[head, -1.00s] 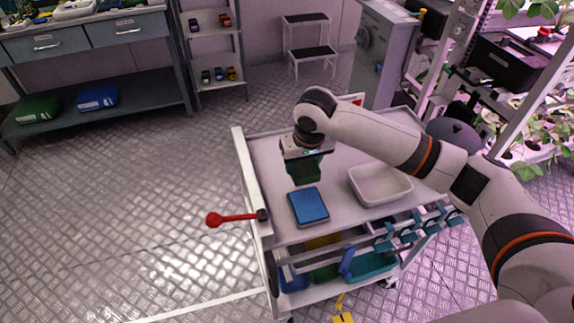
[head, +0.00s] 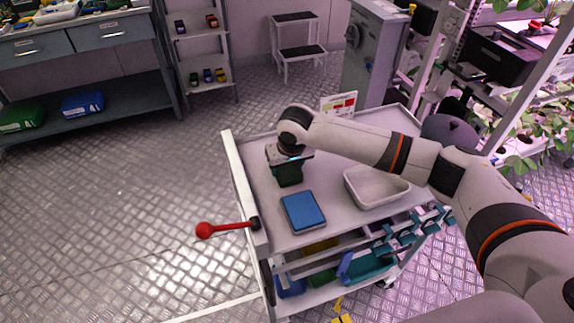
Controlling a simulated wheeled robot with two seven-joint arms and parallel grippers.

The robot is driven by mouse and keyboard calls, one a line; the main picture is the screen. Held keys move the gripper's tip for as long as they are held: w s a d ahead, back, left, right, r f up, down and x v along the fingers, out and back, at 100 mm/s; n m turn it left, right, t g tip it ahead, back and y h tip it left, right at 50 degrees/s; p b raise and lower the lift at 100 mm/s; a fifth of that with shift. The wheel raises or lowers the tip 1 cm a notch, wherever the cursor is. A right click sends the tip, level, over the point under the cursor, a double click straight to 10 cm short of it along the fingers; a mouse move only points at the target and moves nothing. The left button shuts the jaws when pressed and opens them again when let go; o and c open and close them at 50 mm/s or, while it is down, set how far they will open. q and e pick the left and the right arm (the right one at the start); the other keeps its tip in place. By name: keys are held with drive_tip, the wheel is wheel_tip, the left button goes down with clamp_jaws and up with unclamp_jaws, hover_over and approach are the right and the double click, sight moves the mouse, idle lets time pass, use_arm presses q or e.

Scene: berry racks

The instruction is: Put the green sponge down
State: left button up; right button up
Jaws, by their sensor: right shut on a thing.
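My right gripper (head: 288,163) points down over the left part of the cart's top and is shut on the dark green sponge (head: 289,176). The sponge hangs upright below the fingers, behind a blue pad on a grey base (head: 303,212). I cannot tell whether its lower edge touches the cart top (head: 262,192). My left gripper is not in the head view.
A white tray (head: 376,188) stands on the cart right of the blue pad. A small sign (head: 339,104) is at the cart's back edge. A red-knobbed lever (head: 225,230) sticks out left.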

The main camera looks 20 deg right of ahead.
drive_tip(key=shift+f, duration=0.25)
drive_tip(key=o, duration=0.9)
drive_tip(key=shift+o, duration=0.2)
drive_tip(key=shift+r, duration=0.15)
drive_tip(key=v, duration=1.2)
